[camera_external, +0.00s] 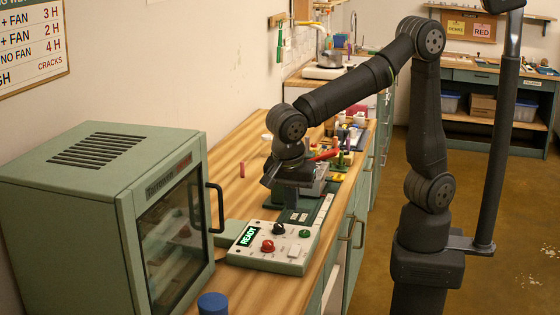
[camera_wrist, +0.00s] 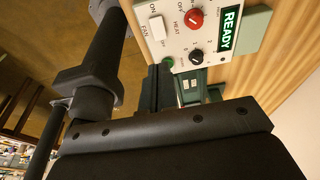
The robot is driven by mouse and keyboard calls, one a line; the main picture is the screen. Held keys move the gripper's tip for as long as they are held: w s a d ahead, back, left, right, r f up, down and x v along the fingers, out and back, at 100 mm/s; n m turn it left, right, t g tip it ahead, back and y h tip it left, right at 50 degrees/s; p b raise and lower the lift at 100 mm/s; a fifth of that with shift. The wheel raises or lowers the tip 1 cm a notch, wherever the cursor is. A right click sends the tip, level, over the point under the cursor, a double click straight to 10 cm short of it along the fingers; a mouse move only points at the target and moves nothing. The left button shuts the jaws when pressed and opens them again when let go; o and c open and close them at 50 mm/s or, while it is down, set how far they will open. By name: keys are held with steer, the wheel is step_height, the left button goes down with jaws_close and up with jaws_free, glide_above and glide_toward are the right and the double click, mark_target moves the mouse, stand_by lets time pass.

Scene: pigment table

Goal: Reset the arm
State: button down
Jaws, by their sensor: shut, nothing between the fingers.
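My arm reaches from its base at the right over the wooden counter, bent at the elbow. In the external view my gripper (camera_external: 291,214) points down, shut and empty, just behind the control box (camera_external: 282,262). The control box is pale with a lit READY display, a red knob, a black knob, a green button and a white switch. It also shows in the wrist view (camera_wrist: 178,39), at the top, labelled HEAT and FAN. I cannot tell the gap between the fingertips and the surface below.
A green oven (camera_external: 95,215) with a glass door and handle stands at the left, beside the control box. A blue cylinder (camera_external: 213,304) is at the front. Several colourful small items crowd the counter (camera_external: 222,180) behind my gripper. A red stick (camera_external: 242,169) stands near the wall.

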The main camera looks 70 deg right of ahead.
steer(key=d+r+y, duration=0.1)
steer(key=d+y, duration=0.3)
steer(key=d, duration=0.2)
steer(key=f, duration=0.2)
steer(key=a+f, duration=0.1)
steer(key=f, duration=0.5)
steer(key=shift+s+a+f, duration=0.1)
steer(key=shift+s+a, duration=0.05)
steer(key=shift+a, duration=0.05)
steer(key=shift+a+f, duration=0.9)
steer(key=shift+f, duration=0.05)
steer(key=shift+r, duration=0.65)
steer(key=shift+d+r, duration=0.15)
steer(key=shift+r, duration=0.35)
